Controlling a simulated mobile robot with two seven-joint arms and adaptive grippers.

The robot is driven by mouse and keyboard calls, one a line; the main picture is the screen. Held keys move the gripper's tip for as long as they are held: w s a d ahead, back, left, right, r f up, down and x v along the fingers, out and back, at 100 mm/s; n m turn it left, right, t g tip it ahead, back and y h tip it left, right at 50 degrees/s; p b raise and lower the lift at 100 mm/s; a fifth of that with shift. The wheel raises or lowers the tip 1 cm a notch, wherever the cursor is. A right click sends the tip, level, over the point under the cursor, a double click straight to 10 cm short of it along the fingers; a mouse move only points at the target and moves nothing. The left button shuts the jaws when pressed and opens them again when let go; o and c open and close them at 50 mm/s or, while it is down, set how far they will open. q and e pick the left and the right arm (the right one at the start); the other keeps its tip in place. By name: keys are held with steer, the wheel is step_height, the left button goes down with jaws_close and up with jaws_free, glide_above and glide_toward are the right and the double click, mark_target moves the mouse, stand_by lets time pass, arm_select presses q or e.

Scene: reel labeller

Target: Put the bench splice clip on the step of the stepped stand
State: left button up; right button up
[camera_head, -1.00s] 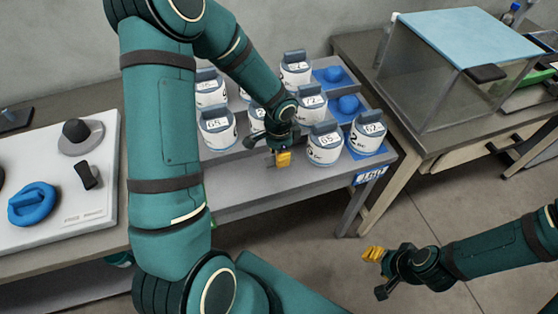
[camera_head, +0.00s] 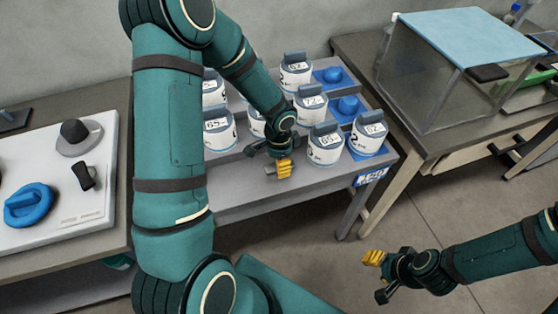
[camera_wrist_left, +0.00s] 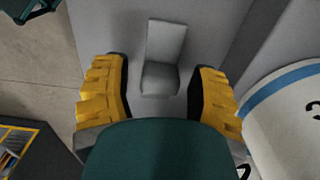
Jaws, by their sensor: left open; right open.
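The bench splice clip is a small grey L-shaped piece in the left wrist view (camera_wrist_left: 161,66), with a flat plate and a raised block. It lies on a flat grey surface. My left gripper (camera_wrist_left: 158,98) is open, with a yellow finger on either side of the clip and gaps between. In the head view the left gripper (camera_head: 285,169) points down at the front of the grey stepped stand (camera_head: 222,159); the clip is hard to make out there. My right gripper (camera_head: 374,258) is open and empty over the floor.
Several labelled white reels, such as the near one (camera_head: 325,146), stand in rows on the steps, close to my left gripper. Blue holders (camera_head: 348,105) are at the right. A clear box with a blue lid (camera_head: 455,35) stands on the right bench. A white panel (camera_head: 70,205) lies left.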

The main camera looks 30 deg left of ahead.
arm_select(q)
steer(key=shift+r, duration=0.2)
step_height(320, 180, up, 12)
steer(key=p, duration=0.3)
steer(key=s+d+f+n+t+h, duration=0.1)
steer(key=s+d+f+n+h, duration=0.1)
steer(key=s+d+f+n, duration=0.3)
steer(key=s+d+f+n+h, duration=0.1)
steer(key=s+d+f+n, duration=0.3)
steer(key=d+f, duration=0.7)
steer(key=shift+s+d+f+n+t+h, duration=0.15)
steer(key=shift+s+d+n+t+h, duration=0.25)
steer(key=shift+s, duration=0.25)
